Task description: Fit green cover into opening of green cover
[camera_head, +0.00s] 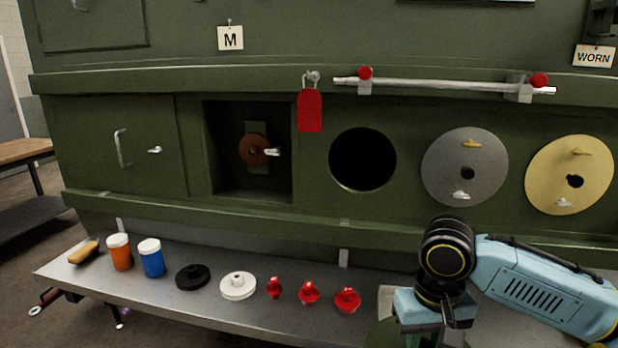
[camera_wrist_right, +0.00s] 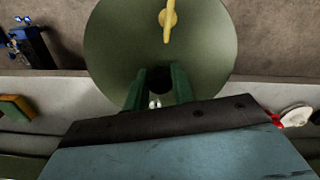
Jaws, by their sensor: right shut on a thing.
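The green cover (camera_wrist_right: 115,45) is a round disc with a yellow handle and a dark centre hole, filling the top of the right wrist view. My right gripper (camera_wrist_right: 158,88) is shut on it near the hole; the grip point itself is partly hidden. In the head view my right arm comes in at the lower right, and its wrist hides most of the cover. The round dark opening (camera_head: 362,158) in the green panel (camera_head: 311,180) is empty, up and left of my right wrist. My left gripper is not in view.
A grey disc (camera_head: 450,180) and a yellow disc (camera_head: 550,180) sit on the panel right of the opening. A red tag (camera_head: 310,110) and a rail (camera_head: 440,85) are above. The shelf (camera_head: 200,310) carries bottles, a black disc, a white disc and red pieces.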

